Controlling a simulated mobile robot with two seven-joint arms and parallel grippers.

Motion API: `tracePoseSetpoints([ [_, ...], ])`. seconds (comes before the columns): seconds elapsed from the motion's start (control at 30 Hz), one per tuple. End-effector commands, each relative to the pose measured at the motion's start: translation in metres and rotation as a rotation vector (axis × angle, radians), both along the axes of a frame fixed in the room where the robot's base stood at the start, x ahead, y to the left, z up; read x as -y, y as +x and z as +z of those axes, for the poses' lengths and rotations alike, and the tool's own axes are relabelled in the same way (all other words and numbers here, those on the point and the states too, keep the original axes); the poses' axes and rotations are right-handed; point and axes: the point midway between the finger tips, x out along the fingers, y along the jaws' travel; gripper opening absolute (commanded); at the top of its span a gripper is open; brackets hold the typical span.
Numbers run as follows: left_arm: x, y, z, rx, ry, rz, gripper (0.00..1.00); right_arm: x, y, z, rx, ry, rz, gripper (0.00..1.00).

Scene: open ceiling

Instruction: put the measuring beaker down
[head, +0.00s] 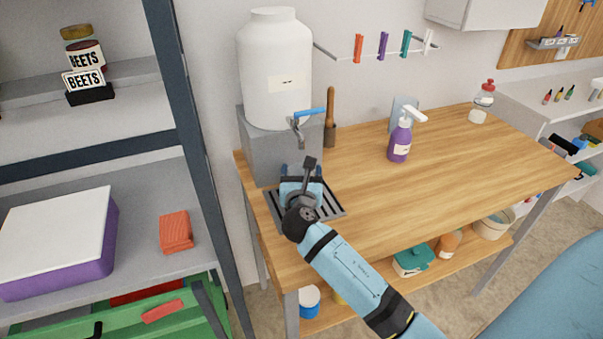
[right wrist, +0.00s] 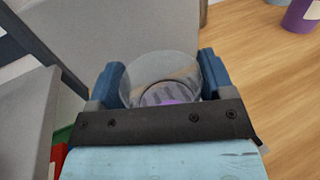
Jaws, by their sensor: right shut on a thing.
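My right gripper (head: 301,180) is over the left end of the wooden table, at the slatted drip tray (head: 331,207) below the tap. In the right wrist view its blue fingers (right wrist: 160,75) are shut on the clear measuring beaker (right wrist: 160,66), one on each side. The beaker's round rim faces the camera, and something purple shows at its bottom. In the head view the gripper and wrist largely hide the beaker. I cannot tell whether its base touches the tray. My left gripper is not in view.
A white water tank (head: 274,90) with a blue-handled tap (head: 309,112) stands on a grey block (head: 257,150) just behind the gripper. A purple pump bottle (head: 400,142) stands farther right. The table's (head: 440,180) middle and right are mostly clear. A metal shelf post (head: 200,130) stands close left.

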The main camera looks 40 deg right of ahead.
Motion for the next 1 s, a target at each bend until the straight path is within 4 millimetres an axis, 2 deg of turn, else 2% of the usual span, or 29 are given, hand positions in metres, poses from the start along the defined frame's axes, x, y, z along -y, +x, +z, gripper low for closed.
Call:
tracePoseSetpoints([
  [0.03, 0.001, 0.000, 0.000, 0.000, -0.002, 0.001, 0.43, 0.000, 0.000, -0.002, -0.001, 0.000, 0.000, 0.48],
  [0.07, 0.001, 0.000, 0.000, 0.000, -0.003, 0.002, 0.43, 0.000, 0.000, -0.002, -0.001, 0.000, 0.000, 0.79],
  [0.13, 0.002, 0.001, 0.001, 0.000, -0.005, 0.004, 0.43, 0.000, 0.000, -0.002, -0.001, 0.001, 0.000, 0.95],
  [0.17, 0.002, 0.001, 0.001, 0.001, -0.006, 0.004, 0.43, 0.000, 0.000, -0.002, -0.001, 0.001, 0.000, 1.00],
  [0.47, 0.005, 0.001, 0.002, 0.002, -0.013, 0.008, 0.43, -0.001, -0.002, 0.002, -0.001, 0.000, 0.001, 1.00],
  [0.57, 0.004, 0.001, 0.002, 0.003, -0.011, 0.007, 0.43, -0.009, -0.012, 0.000, -0.004, 0.002, 0.001, 1.00],
  [1.0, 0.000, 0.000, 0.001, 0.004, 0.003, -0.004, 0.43, -0.060, -0.084, 0.000, -0.002, 0.002, 0.000, 1.00],
])
